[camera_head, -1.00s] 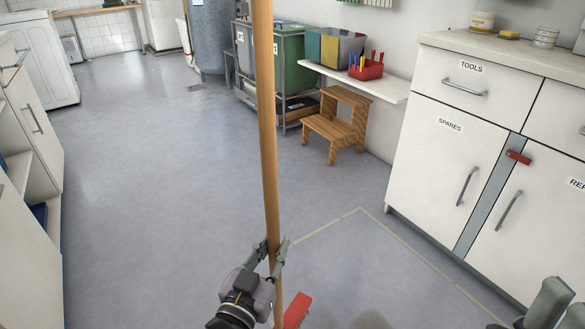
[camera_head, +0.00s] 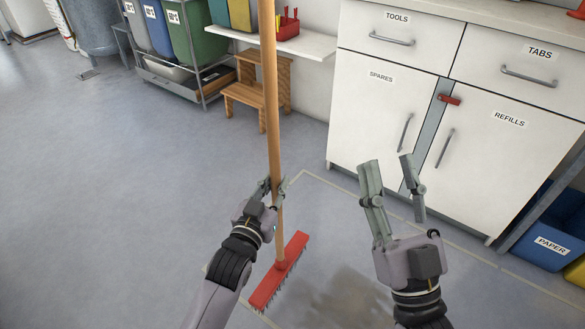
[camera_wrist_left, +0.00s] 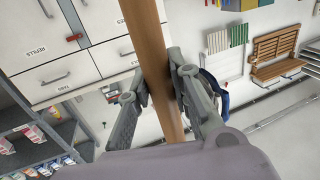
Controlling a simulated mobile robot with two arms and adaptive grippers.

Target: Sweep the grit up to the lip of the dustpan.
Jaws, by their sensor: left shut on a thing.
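A broom with a long wooden handle (camera_head: 270,105) and a red head (camera_head: 282,268) stands nearly upright, its bristles at the floor. My left gripper (camera_head: 268,188) is shut on the handle a little above the head. The handle also shows between the fingers in the left wrist view (camera_wrist_left: 152,62). My right gripper (camera_head: 388,175) is open and empty to the right of the broom. A brownish patch of grit (camera_head: 345,298) lies on the floor right of the broom head, partly behind my right arm. No dustpan is seen in these views.
White cabinets (camera_head: 385,110) stand at the back right, beside a blue PAPER bin (camera_head: 548,240). A wooden step stool (camera_head: 258,88) and sorting bins (camera_head: 195,35) are at the back. Pale tape lines (camera_head: 335,187) mark the floor. The floor at left is clear.

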